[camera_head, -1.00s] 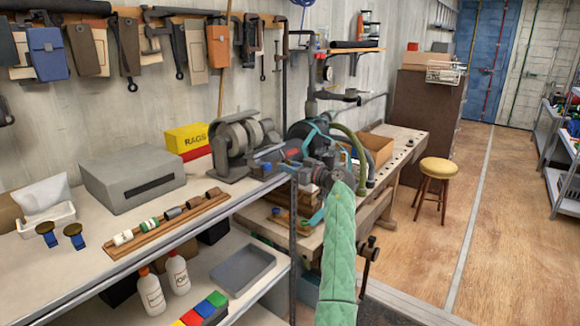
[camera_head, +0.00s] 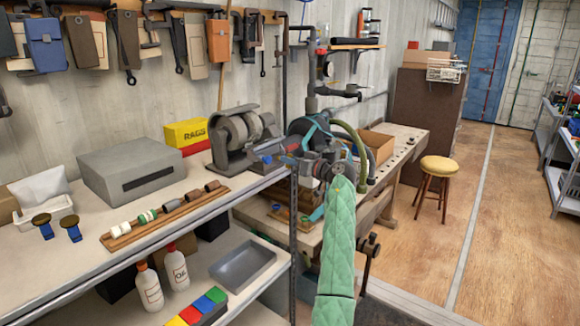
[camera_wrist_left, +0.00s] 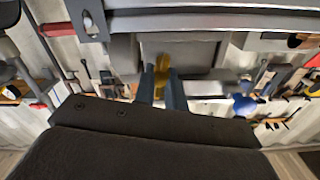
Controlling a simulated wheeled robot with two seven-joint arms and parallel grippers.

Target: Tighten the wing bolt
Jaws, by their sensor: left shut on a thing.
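My left arm, in a green quilted sleeve, rises from the bottom of the head view, and my left gripper (camera_head: 318,162) is at its upper end among machine parts. In the left wrist view its two dark fingers (camera_wrist_left: 161,88) are shut on a brass-yellow piece, the wing bolt (camera_wrist_left: 162,66). The bolt sits between the fingertips against a grey metal part (camera_wrist_left: 205,55). In the head view I cannot make out the bolt. My right gripper is not in view.
A bench grinder (camera_head: 238,140) and a grey box (camera_head: 140,170) stand on the left bench. A wooden workbench (camera_head: 408,140) is behind my arm, with a cardboard box (camera_head: 376,148) on it. A yellow stool (camera_head: 440,166) stands on the open floor to the right.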

